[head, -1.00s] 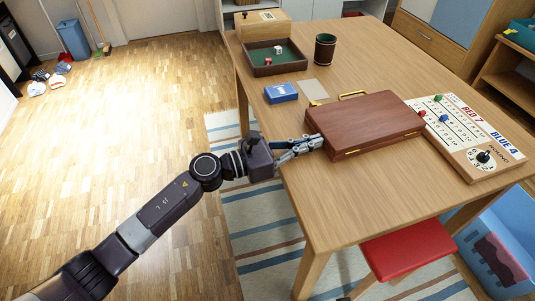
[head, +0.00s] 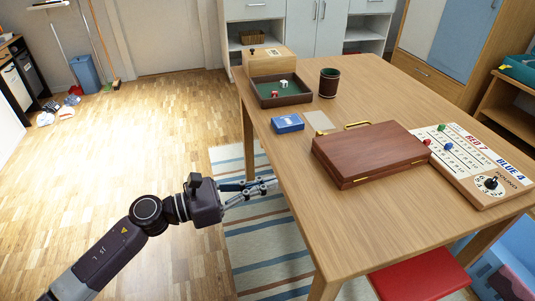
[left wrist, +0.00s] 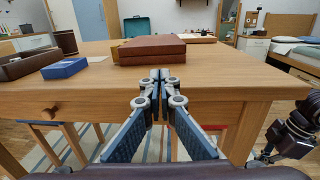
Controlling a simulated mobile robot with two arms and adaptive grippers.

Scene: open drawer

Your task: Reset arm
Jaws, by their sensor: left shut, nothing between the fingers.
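My left gripper (head: 272,184) is shut and empty. It is beside the left edge of the wooden table (head: 400,222), apart from it in the head view. In the left wrist view the same gripper (left wrist: 160,75) points at the table's edge, with a brown wooden case (left wrist: 150,49) lying closed on the tabletop beyond the fingertips. The case also shows in the head view (head: 370,150), with brass latches and a handle. My right gripper does not show in the head view; a dark arm part is at the right of the left wrist view.
On the table are a scoreboard (head: 470,160), a blue card box (head: 288,123), a dice tray (head: 280,99), a dark cup (head: 328,84) and a wooden box (head: 278,60). A red stool (head: 420,279) stands at the table's front.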

